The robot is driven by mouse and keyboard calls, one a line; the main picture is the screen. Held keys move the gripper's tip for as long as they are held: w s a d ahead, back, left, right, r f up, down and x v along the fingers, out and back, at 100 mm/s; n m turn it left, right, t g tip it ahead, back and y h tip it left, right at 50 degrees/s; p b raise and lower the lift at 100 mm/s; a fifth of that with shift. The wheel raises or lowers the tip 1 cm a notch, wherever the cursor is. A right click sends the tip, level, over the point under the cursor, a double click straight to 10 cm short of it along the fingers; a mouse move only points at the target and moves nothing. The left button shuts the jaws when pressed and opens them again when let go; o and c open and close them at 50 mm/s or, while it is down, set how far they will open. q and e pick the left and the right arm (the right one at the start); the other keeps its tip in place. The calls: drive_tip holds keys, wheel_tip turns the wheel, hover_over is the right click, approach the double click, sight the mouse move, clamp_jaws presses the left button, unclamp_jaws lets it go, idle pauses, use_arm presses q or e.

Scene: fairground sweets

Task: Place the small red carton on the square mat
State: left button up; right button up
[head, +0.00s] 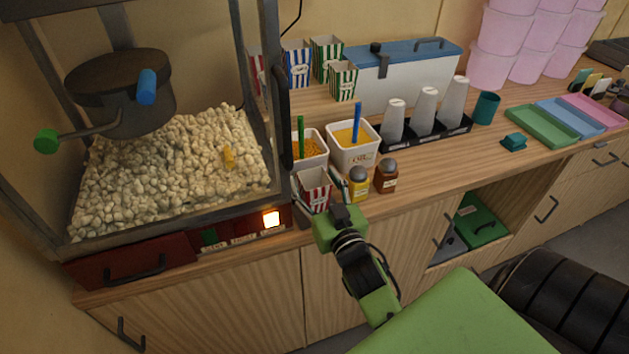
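A small red-and-white striped carton (314,188) stands upright near the counter's front edge, beside the popcorn machine. My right gripper (316,191) reaches up to it from the front, with its dark fingers on either side of the carton. I cannot tell whether the fingers press on it or stand just apart. The carton's lower part is partly hidden by the gripper. Another red striped carton (257,73) stands at the back, partly hidden by the machine's frame. I cannot make out a square mat. My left gripper is not in view.
Close around the carton are two white tubs (353,157) (310,160), a yellow shaker (358,187) and a brown shaker (386,178). The popcorn machine (180,240) borders it on the left. The counter (440,172) is clear right of the shakers.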

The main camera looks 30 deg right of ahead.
drive_tip(key=shift+r, duration=0.2)
drive_tip(key=shift+s+f, duration=0.15)
drive_tip(key=shift+s, duration=0.1)
drive_tip(key=b+v, duration=0.2)
drive_tip(key=v, duration=0.9)
drive_tip(key=shift+s+b, duration=0.25)
drive_tip(key=shift+b, duration=0.15)
